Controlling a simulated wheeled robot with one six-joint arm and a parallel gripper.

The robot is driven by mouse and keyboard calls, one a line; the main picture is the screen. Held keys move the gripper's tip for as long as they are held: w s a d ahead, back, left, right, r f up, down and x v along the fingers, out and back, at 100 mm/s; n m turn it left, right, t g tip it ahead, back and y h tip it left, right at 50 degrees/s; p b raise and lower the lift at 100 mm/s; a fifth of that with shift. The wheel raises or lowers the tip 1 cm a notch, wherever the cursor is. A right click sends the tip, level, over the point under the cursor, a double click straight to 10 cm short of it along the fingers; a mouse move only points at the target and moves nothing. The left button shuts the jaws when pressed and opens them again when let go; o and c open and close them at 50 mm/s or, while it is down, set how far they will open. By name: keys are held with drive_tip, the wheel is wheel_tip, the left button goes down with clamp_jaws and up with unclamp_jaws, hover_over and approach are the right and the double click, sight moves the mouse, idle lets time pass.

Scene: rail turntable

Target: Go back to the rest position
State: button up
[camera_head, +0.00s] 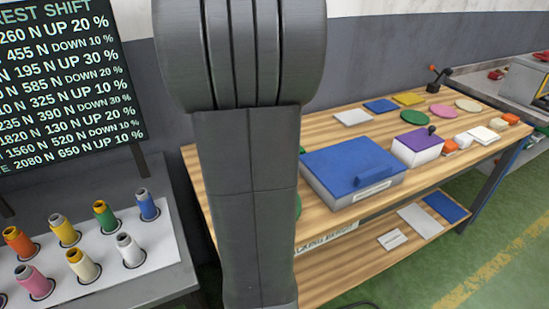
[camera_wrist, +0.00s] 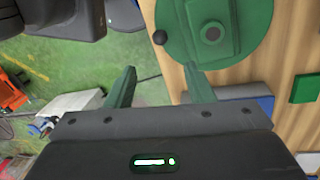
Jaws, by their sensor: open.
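My gripper (camera_wrist: 160,84) shows in the wrist view with its two green fingers spread apart and nothing between them. It is at the edge of the wooden bench, partly over the green floor. A round green disc (camera_wrist: 238,30) with a dark knob beside it lies on the bench just beyond the right finger, apart from it as far as I can tell. In the head view my dark arm hides my gripper and most of this disc.
The wooden bench (camera_head: 335,122) holds a blue-lidded box (camera_head: 352,165), a purple-topped box (camera_head: 418,147) and several coloured plates. A lower shelf (camera_head: 345,262) sits beneath. Thread spools (camera_head: 105,215) stand on a table at left, below a dark board (camera_head: 55,85). Green floor is open at right.

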drive_tip(key=shift+f, duration=0.1)
drive_tip(key=s+f, duration=0.1)
drive_tip(key=f, duration=0.8)
drive_tip(key=s+f, duration=0.1)
drive_tip(key=f, duration=0.3)
drive_tip(key=shift+s+d+f, duration=0.2)
drive_tip(key=shift+s+d, duration=0.05)
drive_tip(key=shift+s, duration=0.05)
